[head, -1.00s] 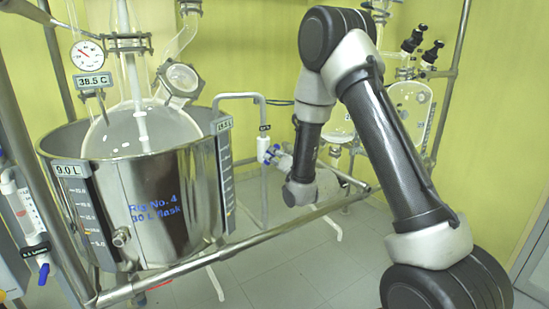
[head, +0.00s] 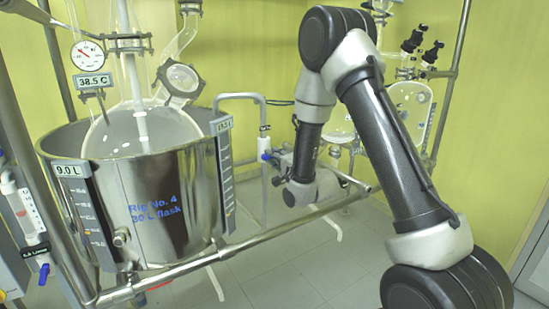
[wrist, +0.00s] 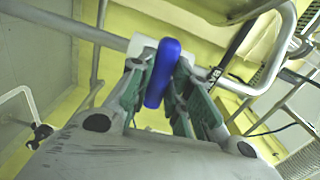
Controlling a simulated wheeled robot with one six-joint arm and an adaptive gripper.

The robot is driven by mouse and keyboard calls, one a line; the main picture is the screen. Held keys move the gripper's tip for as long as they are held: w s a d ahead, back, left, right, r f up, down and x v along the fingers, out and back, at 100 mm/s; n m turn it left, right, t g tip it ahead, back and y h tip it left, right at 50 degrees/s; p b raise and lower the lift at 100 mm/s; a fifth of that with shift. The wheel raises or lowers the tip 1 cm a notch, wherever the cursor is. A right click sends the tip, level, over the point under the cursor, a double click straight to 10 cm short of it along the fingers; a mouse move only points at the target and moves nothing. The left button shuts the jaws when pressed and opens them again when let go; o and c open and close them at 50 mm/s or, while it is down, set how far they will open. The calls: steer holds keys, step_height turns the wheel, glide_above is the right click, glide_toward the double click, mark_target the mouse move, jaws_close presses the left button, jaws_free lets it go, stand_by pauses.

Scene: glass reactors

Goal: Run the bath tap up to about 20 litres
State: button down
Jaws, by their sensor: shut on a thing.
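The bath tap has a blue handle (wrist: 160,72) on a white body (wrist: 140,46). In the head view the blue handle (head: 266,157) sits below the bent pipe to the right of the steel bath (head: 160,200). My gripper (wrist: 161,88) has its green-padded fingers on both sides of the handle and is shut on it. In the head view my gripper (head: 277,160) is small and partly hidden by my arm. A display (head: 69,170) on the bath reads 9.0 L. A second display (head: 223,126) on its right side is too small to read surely.
A round glass flask (head: 130,130) sits in the bath. A dial gauge (head: 87,54) and a 38.5 C display (head: 93,81) stand above it. A steel rail (head: 270,232) runs below my gripper. Another blue-handled valve (head: 43,273) is at far left. More glassware (head: 410,105) stands behind my arm.

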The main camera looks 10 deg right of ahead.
steer(key=shift+w+m, duration=0.1)
steer(key=shift+m, duration=0.4)
steer(key=c, duration=1.3)
jaws_free()
steer(key=v, duration=0.7)
steer(key=shift+s+d, duration=0.1)
steer(key=shift+s, duration=0.15)
